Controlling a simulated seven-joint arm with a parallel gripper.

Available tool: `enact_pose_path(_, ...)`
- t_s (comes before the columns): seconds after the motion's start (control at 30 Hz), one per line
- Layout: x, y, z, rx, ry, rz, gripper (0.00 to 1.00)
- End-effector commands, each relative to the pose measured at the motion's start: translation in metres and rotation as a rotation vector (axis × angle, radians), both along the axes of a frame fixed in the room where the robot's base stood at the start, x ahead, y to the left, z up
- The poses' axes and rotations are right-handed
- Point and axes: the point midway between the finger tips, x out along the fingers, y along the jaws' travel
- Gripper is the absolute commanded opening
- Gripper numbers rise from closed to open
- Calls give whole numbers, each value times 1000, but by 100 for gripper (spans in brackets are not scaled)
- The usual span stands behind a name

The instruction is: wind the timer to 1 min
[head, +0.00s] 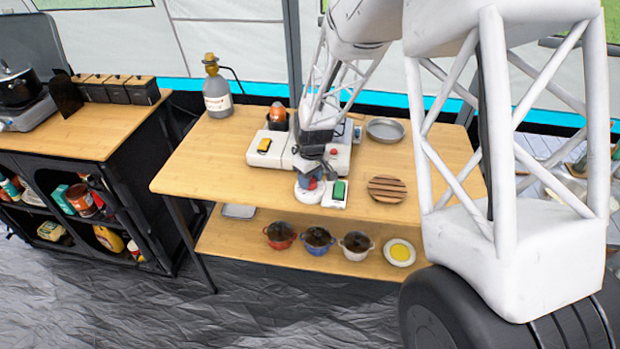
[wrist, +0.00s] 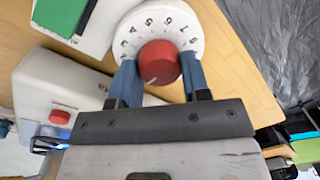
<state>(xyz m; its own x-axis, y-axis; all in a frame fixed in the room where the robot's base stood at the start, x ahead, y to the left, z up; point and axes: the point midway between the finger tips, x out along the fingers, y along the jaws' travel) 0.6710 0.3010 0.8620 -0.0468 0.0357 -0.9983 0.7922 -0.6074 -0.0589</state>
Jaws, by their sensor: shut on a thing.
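The timer has a round white dial (wrist: 190,24) with black numbers and a red knob (wrist: 158,63) at its centre, marked by a white pointer line. In the head view the white dial (head: 309,193) sits near the front edge of the table, mostly under my gripper. My gripper (wrist: 159,72) has its blue fingers on either side of the red knob and is shut on it. The pointer line lies toward the lower left of the knob in the wrist view. Part of the dial nearest my gripper is hidden, so the exact reading cannot be told.
A white device with a green top (head: 339,191) stands right beside the dial. A white appliance (head: 265,152) is behind it. A striped round board (head: 388,188), a metal plate (head: 385,129) and a bottle (head: 217,92) stand on the table. The table's left front is clear.

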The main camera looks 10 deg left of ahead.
Motion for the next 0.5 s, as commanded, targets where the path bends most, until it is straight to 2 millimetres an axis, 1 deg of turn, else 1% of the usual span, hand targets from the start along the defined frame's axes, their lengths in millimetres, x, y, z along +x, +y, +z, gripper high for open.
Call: enact_pose_path(0.5, 0, -1, 1, 0, 0, -354, 19)
